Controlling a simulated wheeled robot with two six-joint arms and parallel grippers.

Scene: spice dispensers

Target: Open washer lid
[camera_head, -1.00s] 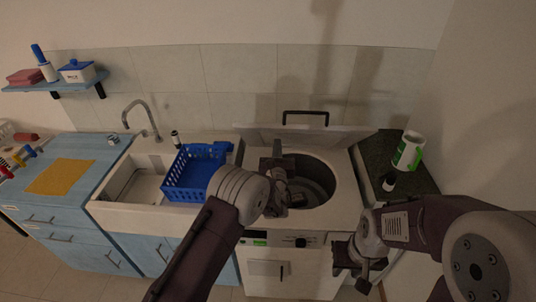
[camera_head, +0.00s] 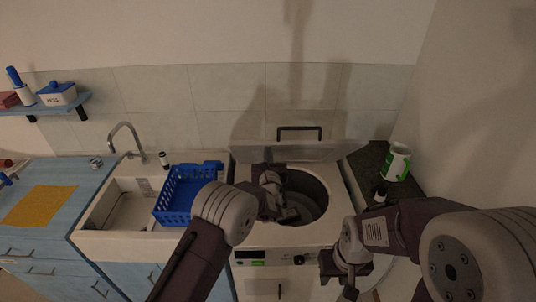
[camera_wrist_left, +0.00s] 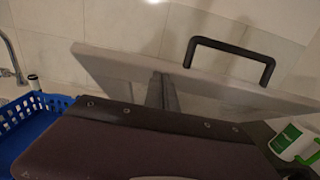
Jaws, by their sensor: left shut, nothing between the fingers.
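The white washer (camera_head: 248,262) has its top open, with the dark round drum (camera_head: 314,196) showing. Its lid (camera_head: 325,152) stands raised at the back, near the tiled wall, with a black bar handle (camera_head: 299,128) on its top edge. My left gripper (camera_head: 270,176) is over the drum opening, in front of the lid. In the left wrist view the shut, empty fingers (camera_wrist_left: 162,92) overlap the face of the lid (camera_wrist_left: 120,70), below and left of the handle (camera_wrist_left: 232,50). I cannot tell whether they touch it. My right gripper (camera_head: 338,276) is low by the washer's front right; its jaws are unclear.
A blue basket (camera_head: 185,198) stands by the sink (camera_head: 125,212) left of the washer. A green-and-white container (camera_head: 396,162) and a small dark bottle (camera_head: 380,194) stand on the dark counter at right.

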